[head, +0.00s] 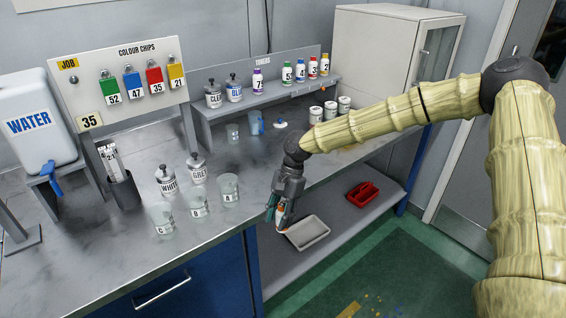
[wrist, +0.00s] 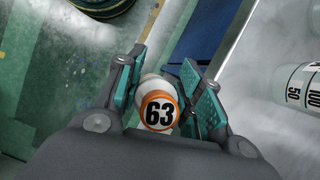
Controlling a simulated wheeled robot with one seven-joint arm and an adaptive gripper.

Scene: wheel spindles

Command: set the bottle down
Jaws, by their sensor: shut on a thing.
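My gripper (head: 277,212) hangs just off the front edge of the bench in the head view, to the right of the beaker marked A. In the wrist view my gripper (wrist: 164,80) is shut on a small bottle (wrist: 158,106). The bottle has a white body and an orange-ringed round top reading 63. It sits between the teal fingers with its top toward the camera. Its lower part is hidden, and in the head view the fingers mostly cover it. The grey bench top (head: 250,170) is beside the gripper.
Beakers A (head: 229,190), B (head: 199,201) and C (head: 162,221) stand near the front edge. White (head: 167,181) and grey (head: 197,169) jars stand behind. Small bottles line the raised toner shelf (head: 262,100). A grey tray (head: 307,233) and red caddy (head: 362,193) sit on the lower shelf.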

